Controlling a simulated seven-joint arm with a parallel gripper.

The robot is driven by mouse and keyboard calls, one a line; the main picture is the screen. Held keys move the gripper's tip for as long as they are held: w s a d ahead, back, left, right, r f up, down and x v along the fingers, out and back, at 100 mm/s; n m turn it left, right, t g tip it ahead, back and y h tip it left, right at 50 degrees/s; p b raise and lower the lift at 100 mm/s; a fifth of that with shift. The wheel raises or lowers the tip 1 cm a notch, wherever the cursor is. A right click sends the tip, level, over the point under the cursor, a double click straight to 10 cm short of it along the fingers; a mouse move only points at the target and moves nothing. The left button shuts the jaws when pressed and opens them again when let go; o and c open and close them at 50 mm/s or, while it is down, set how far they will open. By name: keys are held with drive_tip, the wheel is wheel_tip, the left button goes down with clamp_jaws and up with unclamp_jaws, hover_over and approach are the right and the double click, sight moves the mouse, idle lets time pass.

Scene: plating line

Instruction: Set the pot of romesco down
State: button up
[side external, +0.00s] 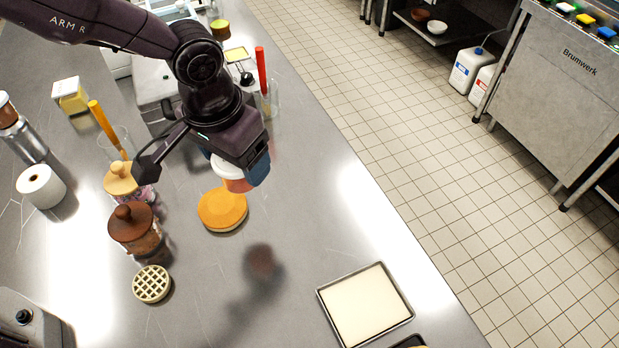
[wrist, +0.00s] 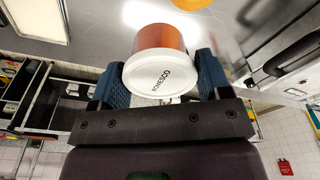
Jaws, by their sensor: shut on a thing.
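The pot of romesco (side external: 236,179) has an orange-red body and a white lid. In the side view one finger hides part of the pot. My gripper also fills the lower middle of the wrist view (wrist: 160,88).
An orange round item (side external: 222,209) is just below the pot in the picture. A cream-filled tray (side external: 365,305) lies at front right. Bare counter lies between.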

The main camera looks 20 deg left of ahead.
drive_tip(key=w+d+f, duration=0.2)
drive_tip(key=w, duration=0.1)
drive_tip(key=w+d+f, duration=0.2)
drive_tip(key=w+f, duration=0.1)
drive_tip(key=w+d+f, duration=0.2)
drive_tip(key=w+f, duration=0.1)
drive_tip(key=w, duration=0.1)
drive_tip(key=shift+d+f, duration=0.25)
drive_tip(key=shift+w+d+f, duration=0.1)
drive_tip(key=shift+f, duration=0.85)
drive_tip(key=shift+w+d+f, duration=0.1)
drive_tip(key=shift+f, duration=0.85)
drive_tip(key=shift+f, duration=0.15)
drive_tip(key=o, duration=1)
drive_tip(key=shift+c, duration=0.2)
wheel_tip(320, 180, up, 12)
drive_tip(key=s, duration=0.1)
drive_tip(key=shift+s+a, duration=0.2)
